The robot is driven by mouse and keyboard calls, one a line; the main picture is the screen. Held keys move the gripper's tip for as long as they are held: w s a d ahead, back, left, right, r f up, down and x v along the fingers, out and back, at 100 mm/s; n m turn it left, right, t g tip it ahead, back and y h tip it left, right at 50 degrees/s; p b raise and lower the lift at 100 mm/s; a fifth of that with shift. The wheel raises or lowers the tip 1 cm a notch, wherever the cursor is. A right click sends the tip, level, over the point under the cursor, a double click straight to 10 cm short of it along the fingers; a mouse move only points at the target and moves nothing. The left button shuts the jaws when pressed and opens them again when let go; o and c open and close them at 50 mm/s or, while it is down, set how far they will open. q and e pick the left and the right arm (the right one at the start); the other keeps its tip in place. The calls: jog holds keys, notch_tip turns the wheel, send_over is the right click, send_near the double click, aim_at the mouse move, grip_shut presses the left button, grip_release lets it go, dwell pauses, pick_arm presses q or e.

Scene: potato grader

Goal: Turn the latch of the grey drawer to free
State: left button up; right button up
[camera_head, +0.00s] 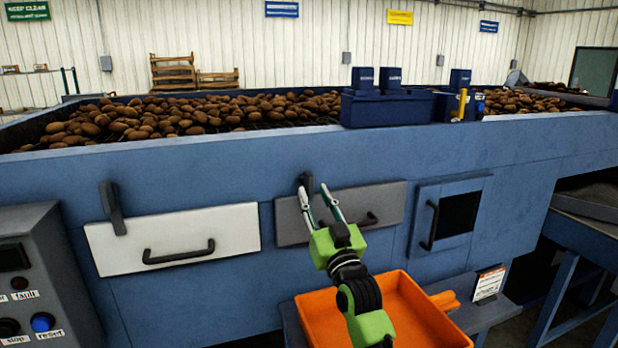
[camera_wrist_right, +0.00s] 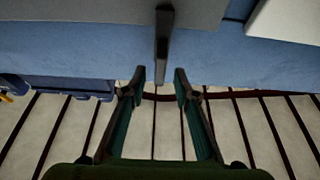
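The grey drawer (camera_head: 388,201) is closed in the blue machine front, with a dark handle (camera_head: 370,219). Its dark latch (camera_head: 307,181) is at the drawer's upper left edge, partly hidden behind my right gripper (camera_head: 315,189). In the right wrist view the latch (camera_wrist_right: 162,45) is a dark upright bar. Its lower end shows between the two fingertips of the right gripper (camera_wrist_right: 159,73), with a gap on both sides. The right gripper is open and holds nothing. I cannot tell whether the fingertips reach the latch in depth. My left gripper is not in view.
A white drawer (camera_head: 222,224) with its own latch (camera_head: 112,208) is to the left. A small dark-windowed door (camera_head: 425,207) is to the right. An orange tray (camera_head: 462,338) lies below my right arm. A grey control box (camera_head: 50,265) stands at the left edge.

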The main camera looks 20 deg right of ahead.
aim_at(311, 187)
jog(key=p+x, duration=0.1)
jog(key=x, duration=0.2)
jog(key=shift+w+r, duration=0.2)
jog(key=shift+r, duration=0.05)
jog(key=shift+w+r, duration=0.1)
jog(key=shift+w, duration=0.4)
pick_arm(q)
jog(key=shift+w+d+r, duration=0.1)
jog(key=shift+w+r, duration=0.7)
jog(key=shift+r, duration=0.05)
pick_arm(e)
grip_shut()
